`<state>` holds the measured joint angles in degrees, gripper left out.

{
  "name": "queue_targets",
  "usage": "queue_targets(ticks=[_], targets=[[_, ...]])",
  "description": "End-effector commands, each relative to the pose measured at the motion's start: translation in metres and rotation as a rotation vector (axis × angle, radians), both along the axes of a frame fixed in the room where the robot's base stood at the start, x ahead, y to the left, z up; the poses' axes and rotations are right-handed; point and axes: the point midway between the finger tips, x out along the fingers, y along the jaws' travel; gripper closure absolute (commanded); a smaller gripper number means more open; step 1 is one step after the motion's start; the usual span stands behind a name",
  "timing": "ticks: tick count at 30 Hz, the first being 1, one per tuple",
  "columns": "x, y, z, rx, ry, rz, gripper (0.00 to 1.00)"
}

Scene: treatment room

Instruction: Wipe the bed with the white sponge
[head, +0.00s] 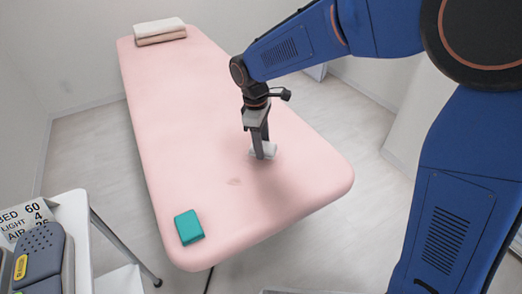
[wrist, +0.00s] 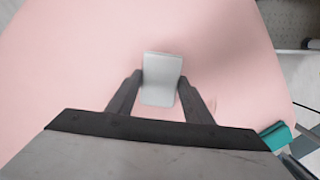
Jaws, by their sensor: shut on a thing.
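The pink bed (head: 180,110) stands in the middle of the head view and fills most of the wrist view (wrist: 70,70). My gripper (head: 262,150) points down over the right part of the bed. It is shut on the white sponge (head: 270,150), low at the bed surface; I cannot tell for sure whether the sponge touches it. In the wrist view the sponge (wrist: 162,72) sits between the two fingers (wrist: 160,90). A faint darker mark (head: 233,182) shows on the bed to the lower left of the sponge.
A teal block (head: 189,227) lies near the bed's front edge and also shows in the wrist view (wrist: 277,136). Folded towels (head: 160,32) lie at the far end. A white cart (head: 75,225) with a grey device (head: 40,255) stands at lower left. The bed's middle is clear.

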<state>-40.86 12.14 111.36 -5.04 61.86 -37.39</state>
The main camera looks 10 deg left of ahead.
Motion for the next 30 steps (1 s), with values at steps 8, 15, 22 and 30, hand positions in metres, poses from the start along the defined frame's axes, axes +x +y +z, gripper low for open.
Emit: queue_targets(ticks=[8,15,22,30], targets=[[0.001,-0.004,0.025,0.001,-0.001,-0.006,0.75],[0.000,-0.007,0.046,0.001,0.000,-0.010,0.75],[0.000,-0.009,0.052,0.000,0.001,-0.012,0.75],[0.000,-0.009,0.052,0.000,0.001,-0.012,0.75]])
